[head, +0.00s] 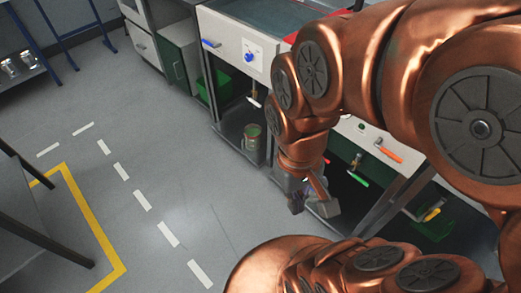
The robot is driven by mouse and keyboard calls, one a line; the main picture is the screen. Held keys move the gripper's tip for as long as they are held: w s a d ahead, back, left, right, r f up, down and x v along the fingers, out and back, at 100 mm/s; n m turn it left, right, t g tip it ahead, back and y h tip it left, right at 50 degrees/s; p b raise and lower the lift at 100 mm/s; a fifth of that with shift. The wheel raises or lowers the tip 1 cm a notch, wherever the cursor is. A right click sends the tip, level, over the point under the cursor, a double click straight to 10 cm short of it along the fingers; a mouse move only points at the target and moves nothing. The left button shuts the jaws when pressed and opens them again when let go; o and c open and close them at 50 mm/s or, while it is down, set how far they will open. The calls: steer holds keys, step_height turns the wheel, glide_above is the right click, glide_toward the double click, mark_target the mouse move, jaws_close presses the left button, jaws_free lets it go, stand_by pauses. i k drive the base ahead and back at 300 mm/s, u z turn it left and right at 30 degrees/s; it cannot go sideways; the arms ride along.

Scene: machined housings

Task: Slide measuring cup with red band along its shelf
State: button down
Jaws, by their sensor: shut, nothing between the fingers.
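I cannot make out a measuring cup with a red band anywhere in the head view. My gripper (312,205) hangs low in front of the workbench, at the end of my copper-coloured arm. It is shut and empty. My arm hides much of the bench and its lower shelf. Two small shiny metal vessels (19,65) stand on a low shelf at the far left, too small to tell whether either has a band.
The bench (238,50) has a blue knob and open lower shelves. A green bin (433,222) sits at the right.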

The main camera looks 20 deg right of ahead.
mark_target(252, 132)
steer(key=k, duration=1.1)
steer(key=u, duration=0.85)
steer(key=i, duration=0.95)
steer(key=u, duration=0.55)
steer(key=i, duration=1)
steer(key=z, duration=1.1)
steer(key=i, duration=0.7)
steer(key=z, duration=0.75)
